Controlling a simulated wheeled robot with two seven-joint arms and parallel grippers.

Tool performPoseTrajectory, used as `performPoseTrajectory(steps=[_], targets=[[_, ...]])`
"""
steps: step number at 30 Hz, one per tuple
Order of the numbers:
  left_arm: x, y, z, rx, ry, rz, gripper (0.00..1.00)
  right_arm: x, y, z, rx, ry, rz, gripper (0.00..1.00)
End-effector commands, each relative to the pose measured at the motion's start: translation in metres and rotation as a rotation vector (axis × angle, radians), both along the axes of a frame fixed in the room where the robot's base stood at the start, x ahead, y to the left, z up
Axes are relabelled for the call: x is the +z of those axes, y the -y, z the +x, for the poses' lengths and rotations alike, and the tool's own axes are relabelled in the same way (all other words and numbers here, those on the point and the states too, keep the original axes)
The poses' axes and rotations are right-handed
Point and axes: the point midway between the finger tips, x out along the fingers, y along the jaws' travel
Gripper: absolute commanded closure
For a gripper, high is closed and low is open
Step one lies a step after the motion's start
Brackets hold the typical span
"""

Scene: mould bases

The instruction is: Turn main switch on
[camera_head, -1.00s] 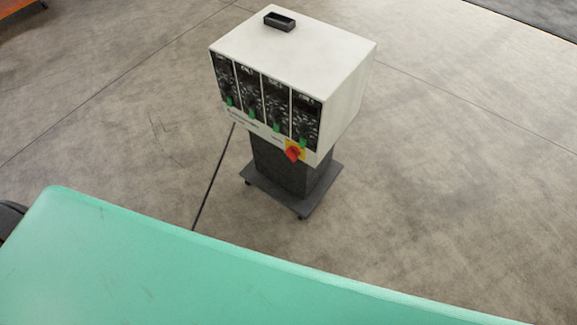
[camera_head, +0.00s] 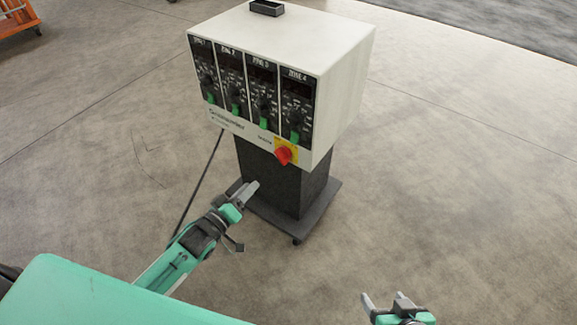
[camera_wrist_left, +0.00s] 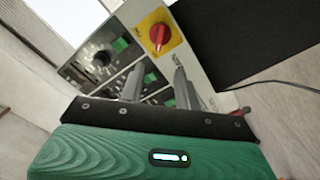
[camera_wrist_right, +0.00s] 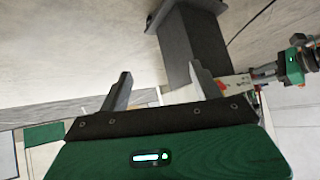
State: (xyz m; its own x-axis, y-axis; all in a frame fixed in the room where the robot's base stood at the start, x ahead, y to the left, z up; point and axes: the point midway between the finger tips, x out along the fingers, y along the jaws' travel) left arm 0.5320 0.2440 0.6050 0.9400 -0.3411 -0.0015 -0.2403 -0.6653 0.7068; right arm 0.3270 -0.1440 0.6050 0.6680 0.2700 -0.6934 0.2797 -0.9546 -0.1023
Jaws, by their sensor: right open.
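The main switch (camera_head: 283,155) is a red rotary knob on a yellow plate, low at the right of the control box's front panel. It also shows at the top of the left wrist view (camera_wrist_left: 160,34). The control box (camera_head: 290,45) is white with several dark zone panels and green-tipped knobs. My left gripper (camera_head: 246,192) is below and left of the switch, apart from it. Its two fingers show spread and empty in the left wrist view (camera_wrist_left: 158,72). My right gripper (camera_head: 385,300) is open and empty at the lower right, far from the switch.
The box stands on a dark pedestal (camera_head: 280,178) with a wheeled base plate (camera_head: 318,215). A dark cable (camera_head: 203,175) runs down at its left. A small black tray (camera_head: 267,8) is on top. An orange rack (camera_head: 18,20) stands far left. The floor on the right is clear.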

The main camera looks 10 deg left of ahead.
Motion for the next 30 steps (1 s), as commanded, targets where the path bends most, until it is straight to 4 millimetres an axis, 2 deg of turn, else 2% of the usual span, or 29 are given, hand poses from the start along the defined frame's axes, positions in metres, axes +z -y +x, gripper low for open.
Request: performPoseTrajectory(steps=[5, 21, 30], targets=[[0.002, 0.006, 0.016, -0.001, 0.005, -0.004, 0.67, 0.000, -0.004, 0.001, 0.004, 0.025, 0.014, 0.35], [0.001, 0.037, 0.101, -0.001, 0.004, -0.001, 0.67, 0.000, -0.030, 0.011, 0.023, 0.185, 0.106, 0.35], [0.001, 0.046, 0.126, -0.001, 0.002, -0.002, 0.67, 0.003, -0.038, 0.012, 0.026, 0.242, 0.141, 0.35]])
